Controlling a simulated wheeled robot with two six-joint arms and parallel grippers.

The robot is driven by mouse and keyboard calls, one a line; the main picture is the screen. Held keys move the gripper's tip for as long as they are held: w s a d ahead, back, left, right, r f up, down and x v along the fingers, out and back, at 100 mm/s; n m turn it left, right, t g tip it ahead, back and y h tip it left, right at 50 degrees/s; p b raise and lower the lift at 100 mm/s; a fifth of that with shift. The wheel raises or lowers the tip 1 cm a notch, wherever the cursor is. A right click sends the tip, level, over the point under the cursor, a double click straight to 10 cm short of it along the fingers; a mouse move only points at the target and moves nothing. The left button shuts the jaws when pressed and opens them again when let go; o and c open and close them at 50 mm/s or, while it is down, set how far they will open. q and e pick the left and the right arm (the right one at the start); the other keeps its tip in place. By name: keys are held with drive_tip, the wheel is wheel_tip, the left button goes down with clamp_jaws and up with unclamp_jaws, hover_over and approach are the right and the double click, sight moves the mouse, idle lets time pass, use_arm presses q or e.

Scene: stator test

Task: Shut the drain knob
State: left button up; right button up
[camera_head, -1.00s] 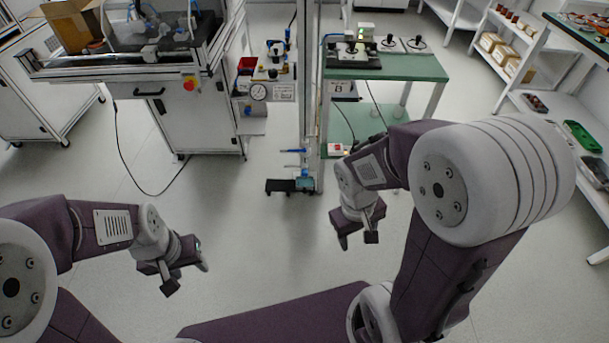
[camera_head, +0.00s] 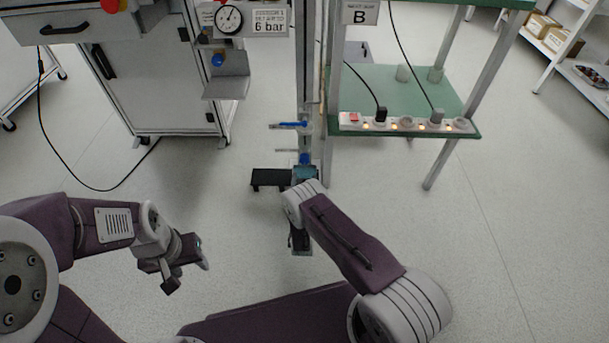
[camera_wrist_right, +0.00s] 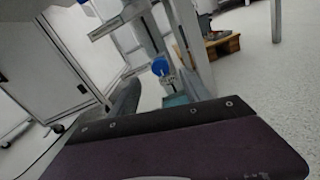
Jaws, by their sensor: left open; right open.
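A small blue knob (camera_head: 305,158) sits low on the upright post, above a teal block; it looks like the drain knob, though no label shows. In the right wrist view the blue knob (camera_wrist_right: 160,67) stands ahead, near the middle, above the teal part. My right gripper (camera_head: 299,240) is below the knob in the head view, open, apart from it and partly hidden by its own wrist. My left gripper (camera_head: 187,270) is open and empty over the floor at the left, far from the post.
A blue lever (camera_head: 292,124) is on the post above the knob. A dark foot (camera_head: 270,179) stands at the post's base. Another blue knob (camera_head: 218,60) hangs below the pressure gauge (camera_head: 228,18). A green shelf (camera_head: 400,85) with a power strip is at the right. The floor in front is clear.

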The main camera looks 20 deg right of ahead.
sight(305, 161)
use_arm(q)
drive_tip(key=shift+f, duration=0.35)
use_arm(e)
drive_tip(key=shift+a+f, duration=0.15)
drive_tip(key=shift+f, duration=0.25)
drive_tip(key=b+x, duration=0.3)
drive_tip(key=x, duration=0.1)
drive_tip(key=b+x, duration=0.3)
drive_tip(key=x, duration=0.1)
drive_tip(key=shift+f, duration=0.25)
drive_tip(key=shift+w+r+b, duration=0.25)
drive_tip(key=shift+w+b, duration=0.15)
drive_tip(key=shift+w, duration=0.05)
use_arm(q)
wheel_tip(305, 161, down, 7)
drive_tip(key=shift+r, duration=0.1)
use_arm(e)
clamp_jaws()
